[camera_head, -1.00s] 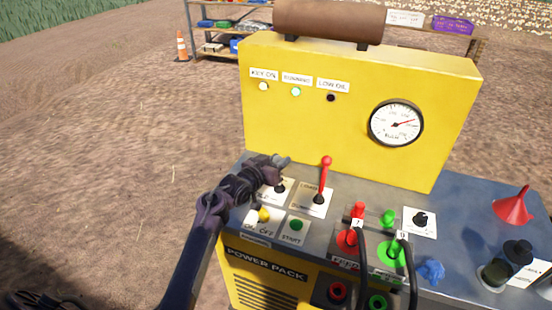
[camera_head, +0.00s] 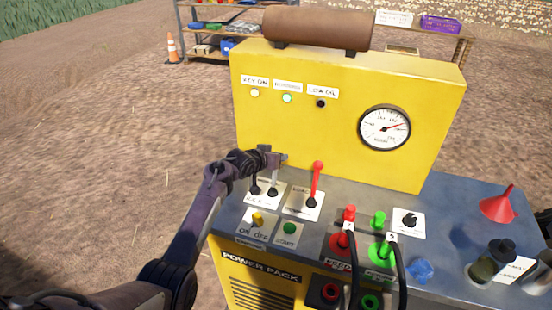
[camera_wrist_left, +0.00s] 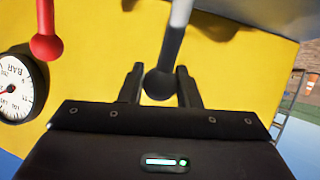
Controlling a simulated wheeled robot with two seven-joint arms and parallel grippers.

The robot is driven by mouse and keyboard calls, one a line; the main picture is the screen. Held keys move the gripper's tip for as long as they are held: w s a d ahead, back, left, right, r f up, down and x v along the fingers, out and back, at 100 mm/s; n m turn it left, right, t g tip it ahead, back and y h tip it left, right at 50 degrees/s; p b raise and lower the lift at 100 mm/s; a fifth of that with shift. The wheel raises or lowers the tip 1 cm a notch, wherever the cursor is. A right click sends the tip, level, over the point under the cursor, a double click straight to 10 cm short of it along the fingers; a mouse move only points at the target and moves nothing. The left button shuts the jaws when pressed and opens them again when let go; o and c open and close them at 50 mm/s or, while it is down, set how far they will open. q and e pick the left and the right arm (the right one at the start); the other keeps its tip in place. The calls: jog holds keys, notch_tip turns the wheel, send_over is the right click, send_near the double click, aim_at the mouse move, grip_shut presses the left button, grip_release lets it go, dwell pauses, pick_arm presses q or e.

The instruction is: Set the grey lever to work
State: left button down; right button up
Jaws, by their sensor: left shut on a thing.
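The grey lever (camera_head: 275,177) stands on a white plate at the left of the yellow power pack's control deck, its top hidden by my left gripper (camera_head: 279,158). In the left wrist view, its dark round knob (camera_wrist_left: 160,83) and grey shaft sit between the two fingers of my left gripper (camera_wrist_left: 160,88). The gripper is shut on this lever. The plate's lettering is too small to read surely. My right gripper is not in view.
A red lever (camera_head: 317,178) stands close to the right. A yellow key switch (camera_head: 257,218) and green start button (camera_head: 289,228) are in front. Red and green hose couplings (camera_head: 342,242) lie further right. The yellow panel (camera_head: 330,130) rises behind, with a gauge (camera_head: 384,128).

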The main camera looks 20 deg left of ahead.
pick_arm(q)
jog(key=shift+r, duration=0.1)
jog(key=c, duration=1.5)
grip_release()
jog(key=o, duration=0.4)
jog(key=shift+w, duration=0.15)
jog(key=v, duration=0.7)
jog(key=shift+s+b, duration=0.35)
jog(key=shift+a, duration=0.1)
